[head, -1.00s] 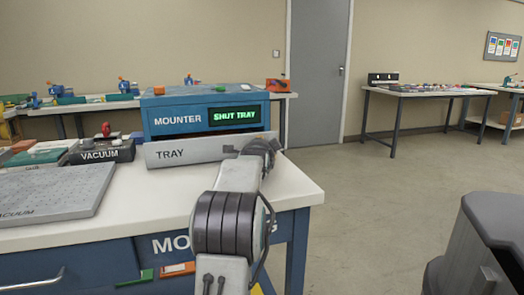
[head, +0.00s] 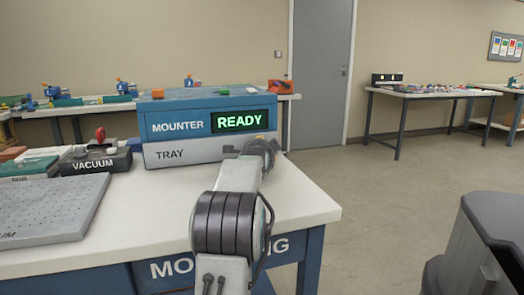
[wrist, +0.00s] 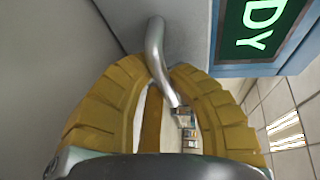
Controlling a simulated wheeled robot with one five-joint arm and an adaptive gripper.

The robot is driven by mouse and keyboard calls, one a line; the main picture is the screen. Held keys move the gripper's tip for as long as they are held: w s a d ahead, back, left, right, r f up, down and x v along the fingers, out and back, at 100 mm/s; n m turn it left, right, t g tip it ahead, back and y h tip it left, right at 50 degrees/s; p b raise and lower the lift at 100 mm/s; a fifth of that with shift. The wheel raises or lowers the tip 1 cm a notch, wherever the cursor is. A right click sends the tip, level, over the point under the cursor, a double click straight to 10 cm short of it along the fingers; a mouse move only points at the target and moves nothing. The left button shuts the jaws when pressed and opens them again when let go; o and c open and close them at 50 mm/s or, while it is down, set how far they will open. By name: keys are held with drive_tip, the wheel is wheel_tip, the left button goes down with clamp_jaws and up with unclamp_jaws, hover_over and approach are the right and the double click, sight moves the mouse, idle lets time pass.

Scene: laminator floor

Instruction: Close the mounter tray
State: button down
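The blue mounter (head: 160,124) stands on the white bench, its display (head: 243,119) reading READY in green. Its grey tray front (head: 200,153), marked TRAY, sits directly below the blue body with no dark gap showing. My arm reaches to the right end of the tray front and hides part of it. In the wrist view, the yellow fingers of my gripper (wrist: 160,66) close in on both sides of the metal tray handle (wrist: 155,42), with the tips against it. The display also shows at the upper right there.
A vacuum box (head: 95,163) and a grey perforated plate (head: 50,210) lie on the bench (head: 150,222) to the left. Small coloured items sit on top of the mounter. Open floor (head: 390,200) lies to the right, with a dark grey object (head: 485,245) at the lower right.

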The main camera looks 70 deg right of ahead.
drive_tip(key=c, duration=1.1)
unclamp_jaws()
drive_tip(key=shift+r, duration=0.1)
drive_tip(key=shift+v, duration=5.95)
drive_tip(key=shift+w+r, duration=0.1)
drive_tip(key=shift+w, duration=0.05)
